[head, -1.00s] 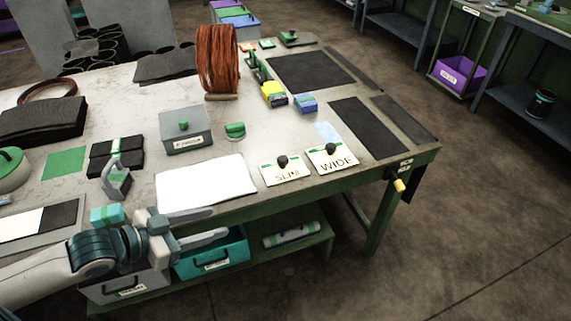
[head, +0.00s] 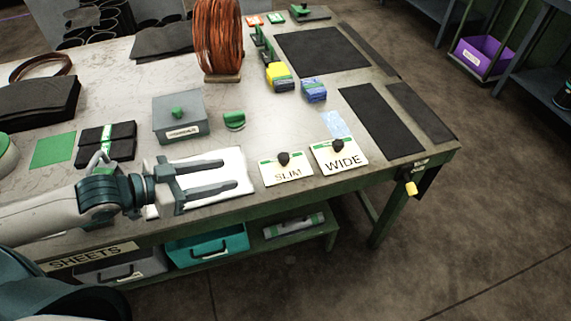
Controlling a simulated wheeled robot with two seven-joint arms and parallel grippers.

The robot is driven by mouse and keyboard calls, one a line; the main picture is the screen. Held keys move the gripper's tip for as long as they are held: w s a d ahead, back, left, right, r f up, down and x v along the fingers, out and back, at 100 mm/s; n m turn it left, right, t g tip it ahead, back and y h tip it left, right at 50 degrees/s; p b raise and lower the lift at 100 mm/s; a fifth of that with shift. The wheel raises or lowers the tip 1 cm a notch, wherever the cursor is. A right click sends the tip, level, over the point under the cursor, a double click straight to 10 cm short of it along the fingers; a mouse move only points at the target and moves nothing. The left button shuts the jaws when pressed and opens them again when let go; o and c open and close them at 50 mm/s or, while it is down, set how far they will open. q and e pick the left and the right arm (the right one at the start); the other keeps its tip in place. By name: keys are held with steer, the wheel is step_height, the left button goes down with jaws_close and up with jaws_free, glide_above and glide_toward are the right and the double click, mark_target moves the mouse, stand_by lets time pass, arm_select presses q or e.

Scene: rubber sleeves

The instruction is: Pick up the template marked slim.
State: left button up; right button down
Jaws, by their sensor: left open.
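The slim template (head: 286,173) is a white plate with a green strip, a black knob and the word SLIM. It lies near the table's front edge. The wide template (head: 339,157), alike and marked WIDE, lies just to its right. My left gripper (head: 230,174) is open and empty, over the white sheets to the left of the slim template. Its fingers point right, toward the slim template, with a gap between. My right gripper is not in view.
The white sheets (head: 237,166) lie under my left gripper. Black mats (head: 380,120) cover the right side.

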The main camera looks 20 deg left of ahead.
mark_target(281, 163)
arm_select(q)
steer(key=shift+w+d+f, duration=0.1)
steer(key=shift+w+f, duration=0.05)
steer(key=shift+w, duration=0.2)
steer(key=shift+x, duration=1.1)
steer(key=x, duration=0.3)
steer(key=shift+w+d+p, duration=0.2)
steer(key=shift+p, duration=0.15)
steer(key=x, duration=0.5)
steer(key=shift+a+p, duration=0.1)
steer(key=shift+p, duration=0.3)
steer(key=shift+w+d+f, duration=0.3)
steer(key=shift+d+f, duration=0.05)
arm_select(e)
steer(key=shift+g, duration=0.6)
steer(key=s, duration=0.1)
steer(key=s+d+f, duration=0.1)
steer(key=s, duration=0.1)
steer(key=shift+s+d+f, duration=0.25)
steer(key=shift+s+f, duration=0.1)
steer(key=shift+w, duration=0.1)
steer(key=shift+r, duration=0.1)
